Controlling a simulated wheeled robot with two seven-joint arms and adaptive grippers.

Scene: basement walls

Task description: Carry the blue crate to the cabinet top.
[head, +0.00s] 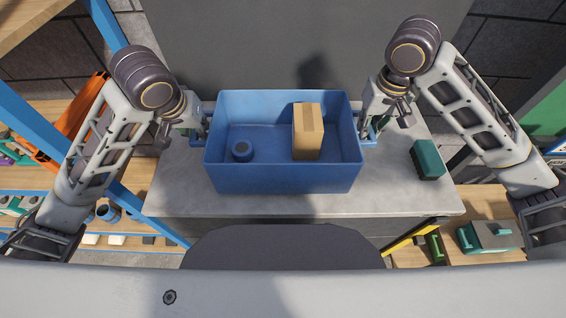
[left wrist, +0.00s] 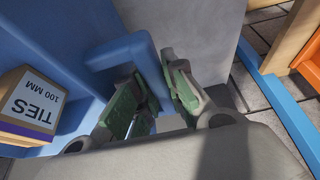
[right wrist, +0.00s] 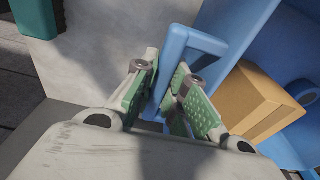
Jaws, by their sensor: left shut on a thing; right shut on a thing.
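The blue crate (head: 285,178) is upright over the grey cabinet top (head: 180,200); I cannot tell whether it rests on it or hangs just above. A cardboard box (head: 307,132) and a small blue cylinder (head: 241,150) are inside it. My left gripper (head: 203,128) is shut on the crate's left handle, seen in the left wrist view (left wrist: 138,60). My right gripper (head: 370,132) is shut on the right handle, seen in the right wrist view (right wrist: 188,55). In the left wrist view the box (left wrist: 30,105) shows a "TIES 100 MM" label.
A teal box (head: 427,158) lies on the grey top, right of the crate. A blue-framed shelf (head: 130,205) with an orange item (head: 75,120) stands at the left. A teal case (head: 488,236) is on a wooden surface at the lower right. A dark wall is behind.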

